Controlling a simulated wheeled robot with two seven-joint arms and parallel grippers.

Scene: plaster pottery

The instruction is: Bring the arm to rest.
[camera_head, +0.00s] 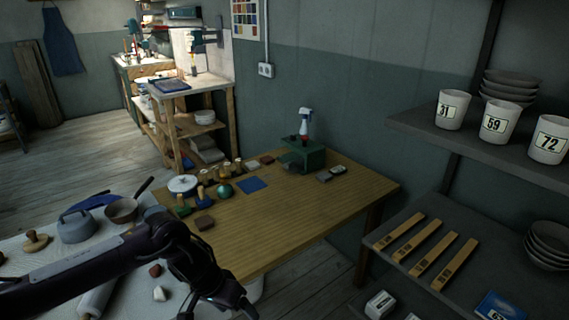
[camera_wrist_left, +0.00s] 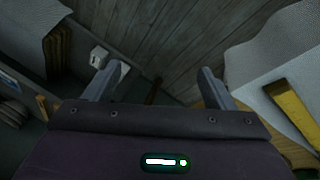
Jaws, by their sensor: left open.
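My left arm (camera_head: 110,272) comes in from the left in the head view and bends downward in front of the wooden table. My left gripper (camera_head: 237,308) hangs low at the bottom of that view, near the table's front edge. In the left wrist view the left gripper (camera_wrist_left: 160,82) has its two grey fingers wide apart, with nothing between them. Dark floorboards show beyond the fingers. My right gripper shows in neither view.
The wooden table (camera_head: 300,215) carries small tools, jars and a green box (camera_head: 302,158). Shelves (camera_head: 450,255) stand at right. The wooden table's front right is clear.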

